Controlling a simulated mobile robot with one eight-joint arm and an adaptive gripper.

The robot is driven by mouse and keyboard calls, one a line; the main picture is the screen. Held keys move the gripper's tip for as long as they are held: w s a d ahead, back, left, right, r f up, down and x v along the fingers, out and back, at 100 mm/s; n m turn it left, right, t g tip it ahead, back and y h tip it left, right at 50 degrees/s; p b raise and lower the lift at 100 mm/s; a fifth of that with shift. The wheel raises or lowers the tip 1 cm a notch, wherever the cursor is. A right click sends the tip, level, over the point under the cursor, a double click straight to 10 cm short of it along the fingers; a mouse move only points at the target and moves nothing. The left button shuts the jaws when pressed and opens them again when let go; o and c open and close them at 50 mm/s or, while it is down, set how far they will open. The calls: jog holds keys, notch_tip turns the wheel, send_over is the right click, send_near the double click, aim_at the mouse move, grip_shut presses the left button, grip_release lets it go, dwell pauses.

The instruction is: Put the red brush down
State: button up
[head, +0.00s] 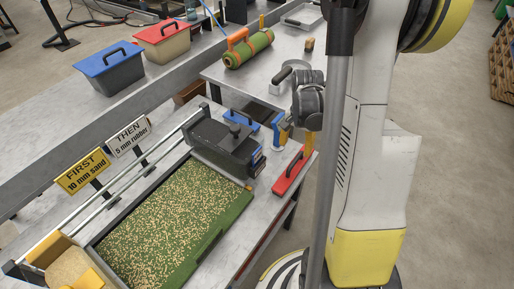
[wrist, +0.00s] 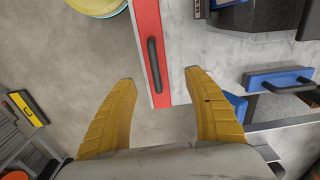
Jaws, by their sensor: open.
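The red brush (head: 292,172), a long red block with a black bar handle, lies along the right edge of the work table. In the wrist view the red brush (wrist: 142,40) lies ahead of the fingers, its near end between the fingertip lines. My gripper (wrist: 158,80) has its two yellow fingers spread wide, with nothing held between them. In the head view my gripper (head: 285,130) is beyond the brush's far end, partly hidden by my arm. Whether any finger touches the brush cannot be told.
A blue brush (wrist: 279,79) lies to the right. A black box (head: 225,147) sits on rails over a turf tray (head: 208,249). A green roll (head: 248,50) lies on the back table. Signs (head: 84,172) stand left. Floor is open beyond the table's right edge.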

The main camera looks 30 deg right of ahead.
jog(key=a+r+n+t+h, duration=0.1)
jog(key=a+r+n+t, duration=0.35)
jog(key=a+r, duration=0.8)
jog(key=s+a+r+n+t, duration=0.1)
jog(key=s+a+r+n, duration=0.2)
jog(key=a, duration=0.3)
jog(key=s+a+r+n+t+y, duration=0.1)
jog(key=s+a+r+n, duration=0.2)
jog(key=a+r+n, duration=0.1)
jog(key=shift+a+r+n, duration=0.3)
jog(key=shift+a+n, duration=0.45)
jog(key=shift+a, duration=0.45)
jog(key=shift+f+t, duration=0.15)
jog(key=shift+t, duration=0.1)
